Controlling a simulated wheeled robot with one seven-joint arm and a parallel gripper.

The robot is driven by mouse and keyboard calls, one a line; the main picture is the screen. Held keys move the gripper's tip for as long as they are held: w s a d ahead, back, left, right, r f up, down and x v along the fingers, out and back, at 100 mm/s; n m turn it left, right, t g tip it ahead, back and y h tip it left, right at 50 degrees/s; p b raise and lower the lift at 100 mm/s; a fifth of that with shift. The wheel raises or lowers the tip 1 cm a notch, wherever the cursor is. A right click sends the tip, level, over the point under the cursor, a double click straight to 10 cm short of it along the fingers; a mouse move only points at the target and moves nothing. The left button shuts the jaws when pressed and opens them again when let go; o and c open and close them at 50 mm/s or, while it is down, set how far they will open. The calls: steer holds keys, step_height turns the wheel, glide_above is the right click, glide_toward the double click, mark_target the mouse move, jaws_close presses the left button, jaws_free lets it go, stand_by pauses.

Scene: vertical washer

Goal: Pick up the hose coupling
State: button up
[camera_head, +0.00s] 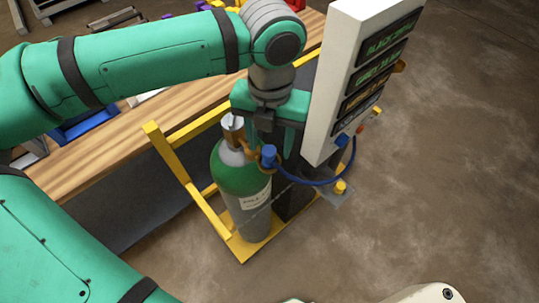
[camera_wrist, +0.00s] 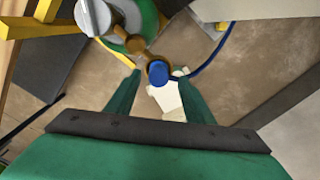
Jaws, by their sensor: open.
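The hose coupling (camera_head: 269,156) is a small blue cap near a brass fitting, in front of the green gas cylinder (camera_head: 237,172). In the wrist view the blue coupling (camera_wrist: 158,73) has a brass ring round it and appears between the fingertips. My gripper (camera_head: 271,142) is open and points down, above and around the coupling in the picture. In the wrist view my gripper (camera_wrist: 159,78) shows a gap on both sides of the coupling. I cannot tell its exact depth relative to the fingertips.
A yellow frame (camera_head: 178,160) stands around the cylinder. A white display panel (camera_head: 335,90) is close to the right of my gripper. A blue hose (camera_head: 325,183) loops below the panel. A wooden bench (camera_head: 105,160) lies at left. The floor at right is clear.

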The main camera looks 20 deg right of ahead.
mark_target(269, 152)
steer(key=shift+w+a+f, duration=0.1)
steer(key=shift+f, duration=1.35)
steer(key=shift+c, duration=0.2)
steer(key=c, duration=1.1)
steer(key=shift+w, duration=0.1)
